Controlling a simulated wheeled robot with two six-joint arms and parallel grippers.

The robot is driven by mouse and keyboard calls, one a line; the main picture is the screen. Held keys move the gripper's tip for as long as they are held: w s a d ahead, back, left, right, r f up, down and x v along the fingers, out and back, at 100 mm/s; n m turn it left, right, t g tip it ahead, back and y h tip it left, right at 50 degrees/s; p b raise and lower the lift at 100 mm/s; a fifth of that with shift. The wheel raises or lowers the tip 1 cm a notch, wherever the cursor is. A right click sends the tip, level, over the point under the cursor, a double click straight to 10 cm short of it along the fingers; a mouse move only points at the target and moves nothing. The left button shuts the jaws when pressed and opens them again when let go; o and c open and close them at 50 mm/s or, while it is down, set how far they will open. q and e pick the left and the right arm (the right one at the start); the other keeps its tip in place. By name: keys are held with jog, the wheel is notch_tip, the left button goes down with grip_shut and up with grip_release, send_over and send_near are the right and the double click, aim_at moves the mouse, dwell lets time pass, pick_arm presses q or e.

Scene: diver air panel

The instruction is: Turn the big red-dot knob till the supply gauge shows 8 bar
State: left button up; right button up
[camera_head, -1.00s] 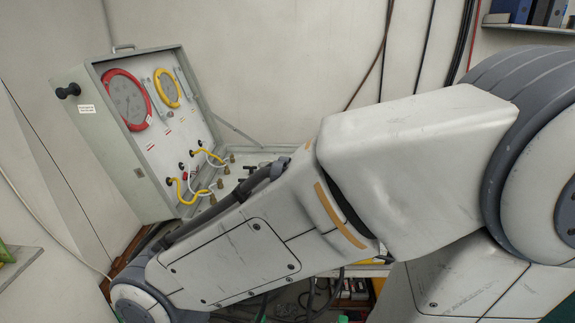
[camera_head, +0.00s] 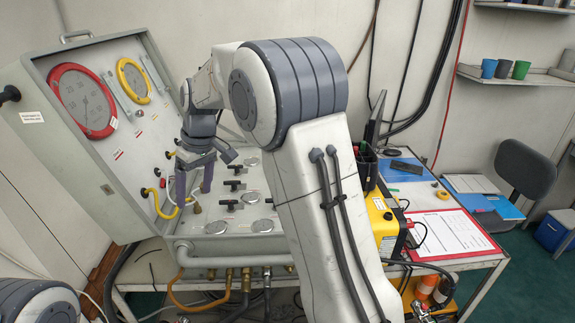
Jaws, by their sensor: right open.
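An open grey panel case holds a large red-rimmed gauge (camera_head: 82,101) and a smaller yellow-rimmed gauge (camera_head: 133,81) in its upright lid. Their readings are too small to tell, and I cannot tell which is the supply gauge. Several black T-handles (camera_head: 233,185) and round silver discs (camera_head: 262,226) sit on the case's flat lower panel. I cannot make out a red dot on any knob. My right gripper (camera_head: 194,190) is open and empty, its fingers pointing down over the left part of the lower panel. My left gripper is not in view.
Yellow hoses (camera_head: 160,208) loop from the lid beside my right gripper. My right arm hides part of the lower panel. A yellow case (camera_head: 386,222) and a clipboard (camera_head: 447,232) lie on the table to the right. A black knob (camera_head: 10,94) sticks out at the lid's left.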

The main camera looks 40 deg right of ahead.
jog(key=w+d+f+m+t, duration=0.1)
jog(key=w+d, duration=0.3)
jog(key=d, duration=0.4)
jog(key=w+d, duration=0.4)
jog(key=d, duration=0.4)
jog(key=s+d+f+t+h+p, duration=0.1)
jog(key=d+f, duration=0.2)
jog(key=d, duration=2)
jog(key=shift+m, duration=0.4)
jog(key=p+x, duration=0.3)
jog(key=x, duration=0.7)
jog(key=shift+w+a+f, duration=0.1)
jog(key=shift+w+a, duration=0.05)
jog(key=shift+w, duration=0.1)
grip_shut()
jog(key=shift+t, duration=0.3)
